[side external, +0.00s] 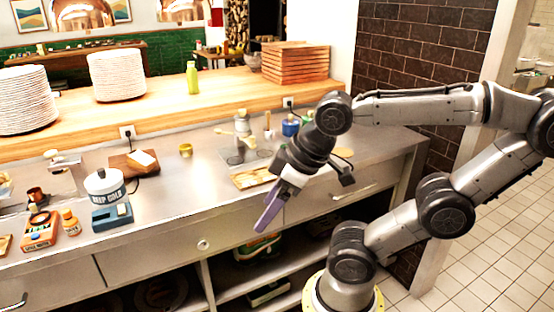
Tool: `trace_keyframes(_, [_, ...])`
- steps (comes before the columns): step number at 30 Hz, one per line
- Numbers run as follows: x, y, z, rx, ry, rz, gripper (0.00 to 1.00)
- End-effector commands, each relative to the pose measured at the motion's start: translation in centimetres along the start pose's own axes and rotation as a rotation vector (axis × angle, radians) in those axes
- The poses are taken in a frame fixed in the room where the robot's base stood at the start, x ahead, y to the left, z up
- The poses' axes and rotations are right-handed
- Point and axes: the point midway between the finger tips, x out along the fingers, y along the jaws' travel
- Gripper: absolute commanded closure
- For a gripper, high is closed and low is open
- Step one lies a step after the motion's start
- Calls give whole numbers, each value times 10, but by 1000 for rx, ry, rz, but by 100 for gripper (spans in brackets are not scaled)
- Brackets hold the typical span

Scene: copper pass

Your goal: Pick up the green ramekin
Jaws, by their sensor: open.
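A small round olive-yellow cup (186,150) stands upright on the steel counter, left of the middle. It is the only small ramekin-like cup I make out, and its colour looks more yellow than green. My gripper (268,212) hangs at the counter's front edge, to the right of the cup and well apart from it, pointing down and left. Its purple-grey fingers are open, seen nearly edge-on. I see nothing held between them.
A wooden board with a white block (142,158) lies left of the cup. A blue scale (111,215) bears a white tub (105,187). A light wooden tray (252,178) lies near my gripper. The counter in front of the cup is clear.

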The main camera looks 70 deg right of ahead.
Motion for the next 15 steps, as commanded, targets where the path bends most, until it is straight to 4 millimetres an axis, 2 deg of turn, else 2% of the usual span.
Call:
trace_keyframes(4, [-15, 17, -20, -241, 29, 74, 19])
trace_keyframes(8, [-26, 44, -54, -479, -4, 176, 19])
trace_keyframes(11, [-31, 75, -85, -653, -73, 265, 19])
trace_keyframes(15, [-30, 127, -125, -863, -225, 363, 19])
